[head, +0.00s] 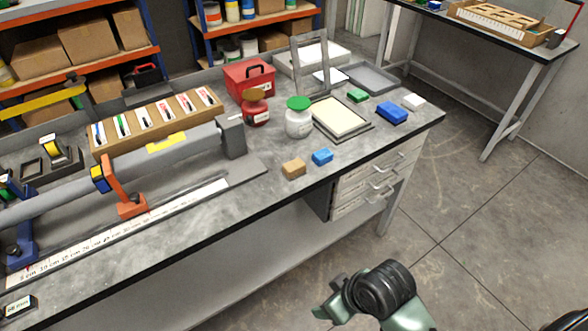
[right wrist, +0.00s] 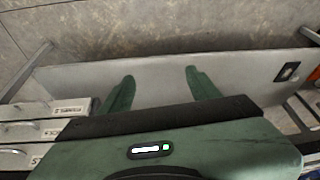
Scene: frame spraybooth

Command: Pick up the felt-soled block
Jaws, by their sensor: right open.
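Several small blocks lie on the grey workbench (head: 215,205). A tan block (head: 293,169) and a small blue block (head: 322,156) sit close together near the front edge. A larger blue block (head: 392,112), a green block (head: 357,96) and a white block (head: 414,102) lie further back right. I cannot tell which has a felt sole; their undersides are hidden. My right gripper (right wrist: 159,75) is open and empty in the right wrist view, with the bench's lower shelf beyond it. My right arm (head: 378,292) is in front of the bench in the head view. My left gripper is not in view.
A long grey tool with an orange clamp (head: 124,199) lies left. Drawers (head: 375,172) are under the right end.

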